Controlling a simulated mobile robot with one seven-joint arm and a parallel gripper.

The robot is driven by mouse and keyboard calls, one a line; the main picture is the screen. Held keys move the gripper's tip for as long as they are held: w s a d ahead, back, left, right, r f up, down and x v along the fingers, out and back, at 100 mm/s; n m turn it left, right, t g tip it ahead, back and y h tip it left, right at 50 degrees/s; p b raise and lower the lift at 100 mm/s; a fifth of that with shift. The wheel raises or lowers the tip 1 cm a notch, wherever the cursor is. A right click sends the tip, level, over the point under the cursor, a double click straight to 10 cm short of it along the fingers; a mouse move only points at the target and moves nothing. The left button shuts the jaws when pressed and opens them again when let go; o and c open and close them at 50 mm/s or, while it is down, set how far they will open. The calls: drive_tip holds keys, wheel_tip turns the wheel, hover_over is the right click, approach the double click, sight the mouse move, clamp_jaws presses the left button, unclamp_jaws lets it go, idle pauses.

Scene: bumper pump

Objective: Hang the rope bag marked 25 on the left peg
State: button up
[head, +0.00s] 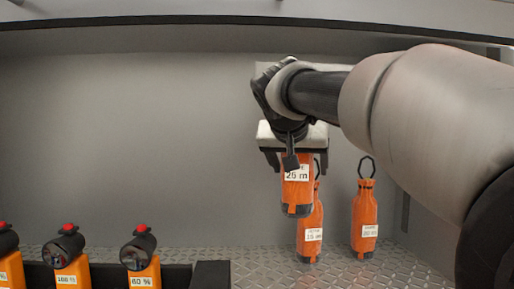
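The orange rope bag marked 25 m (297,190) hangs upright below my gripper (294,158), clear of the ribbed floor. My gripper points down with a dark finger at either side of the bag's top and looks shut on it; the exact grip is hidden by the hand. The bag's label faces me. The left peg cannot be made out; my arm and hand cover part of the back wall there.
An orange bag labelled 15 m (312,238) stands behind the held bag, partly covered. Another, labelled 20 m (366,212), stands to the right with its black loop up. Orange items with percent labels (140,268) stand at lower left. The left back wall (130,130) is bare.

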drive_tip(key=v, duration=1.7)
drive_tip(key=s+d+f+n+g+y, duration=0.1)
drive_tip(key=s+f, duration=0.4)
drive_tip(key=f, duration=0.7)
drive_tip(key=s+d+f+n+g+y, duration=0.1)
drive_tip(key=s+f, duration=0.5)
drive_tip(key=f, duration=0.7)
drive_tip(key=s+d+f+n+g+y, duration=0.2)
drive_tip(key=s+f, duration=0.3)
drive_tip(key=f, duration=0.7)
drive_tip(key=shift+s+d+f+g, duration=0.25)
drive_tip(key=shift+d+g, duration=0.05)
